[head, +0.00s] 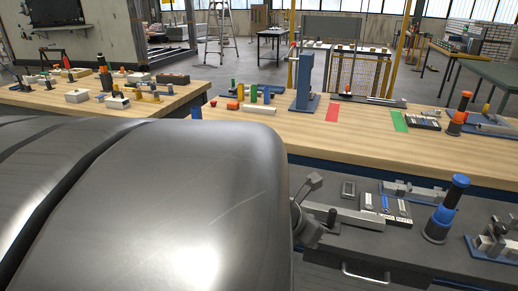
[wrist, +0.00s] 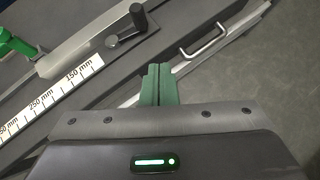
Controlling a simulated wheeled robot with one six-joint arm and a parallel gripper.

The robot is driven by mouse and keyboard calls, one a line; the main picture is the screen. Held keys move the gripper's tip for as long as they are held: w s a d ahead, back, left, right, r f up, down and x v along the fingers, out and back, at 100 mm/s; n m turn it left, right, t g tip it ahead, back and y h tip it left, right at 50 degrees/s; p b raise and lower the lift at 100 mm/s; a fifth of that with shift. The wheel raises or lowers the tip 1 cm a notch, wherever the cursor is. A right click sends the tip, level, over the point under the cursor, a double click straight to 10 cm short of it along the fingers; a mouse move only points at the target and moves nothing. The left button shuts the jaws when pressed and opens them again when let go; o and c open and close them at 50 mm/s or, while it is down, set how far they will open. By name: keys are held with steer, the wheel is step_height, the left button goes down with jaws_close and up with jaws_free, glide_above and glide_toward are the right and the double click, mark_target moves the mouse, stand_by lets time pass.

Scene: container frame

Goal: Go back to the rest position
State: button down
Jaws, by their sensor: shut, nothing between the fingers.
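My gripper (wrist: 160,84) shows in the wrist view, its two green fingers together with nothing between them. It hangs above the front edge of a dark grey bench, near a metal drawer handle (wrist: 203,40). A metal bar with a dark crank knob (wrist: 128,25) lies beyond the fingertips, apart from them. A white millimetre scale (wrist: 50,100) is to the left. In the head view a large grey part of my arm fills the lower left, and the gripper fingers are hidden.
The lower grey bench holds a blue and black cylinder (head: 446,208) and metal fixtures. Dark floor (wrist: 275,75) is clear at right in the wrist view.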

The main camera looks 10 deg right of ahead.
steer(key=shift+p+v, duration=0.35)
steer(key=shift+v, duration=0.65)
steer(key=shift+s+d, duration=0.1)
steer(key=shift+s, duration=0.05)
